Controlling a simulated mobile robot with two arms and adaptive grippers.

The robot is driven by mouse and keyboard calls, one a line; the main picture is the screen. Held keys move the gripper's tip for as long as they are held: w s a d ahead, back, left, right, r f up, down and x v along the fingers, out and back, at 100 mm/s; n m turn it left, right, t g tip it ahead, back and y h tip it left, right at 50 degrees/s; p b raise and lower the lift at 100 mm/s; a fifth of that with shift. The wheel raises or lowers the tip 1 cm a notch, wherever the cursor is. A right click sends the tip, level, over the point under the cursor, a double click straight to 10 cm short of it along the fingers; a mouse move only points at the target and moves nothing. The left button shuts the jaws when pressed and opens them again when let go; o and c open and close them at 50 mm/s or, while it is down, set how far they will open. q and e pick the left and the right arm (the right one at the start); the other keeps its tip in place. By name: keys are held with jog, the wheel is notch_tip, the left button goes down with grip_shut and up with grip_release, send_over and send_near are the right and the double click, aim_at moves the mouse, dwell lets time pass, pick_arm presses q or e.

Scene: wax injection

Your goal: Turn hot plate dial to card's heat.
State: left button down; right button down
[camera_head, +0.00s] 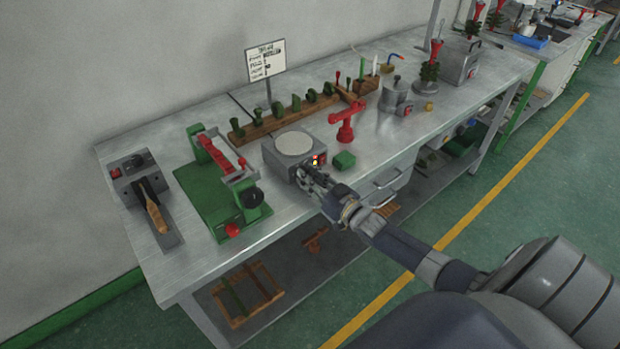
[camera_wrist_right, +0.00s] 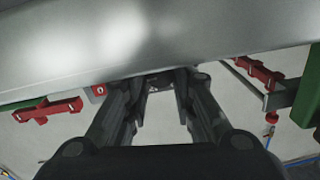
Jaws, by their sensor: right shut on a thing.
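The hot plate (camera_head: 281,162) is a grey box with a round pale top, standing near the front edge of the bench. A white card (camera_head: 265,60) stands on a post behind it; its writing is too small to read surely. My right gripper (camera_head: 309,174) is at the hot plate's front face, shut on the dial, which it mostly hides. The dial's setting cannot be seen. My left gripper is out of view.
A red switch with small lights (camera_head: 319,160) is close beside my gripper. A green fixture (camera_head: 212,195) is to the left. A wooden rack (camera_head: 290,114) stands behind.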

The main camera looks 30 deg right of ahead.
jog(key=shift+m, duration=0.5)
jog(key=c, duration=1.3)
grip_release()
jog(key=s, duration=0.4)
jog(key=s+d, duration=0.1)
jog(key=s, duration=0.7)
jog(key=shift+d, duration=0.3)
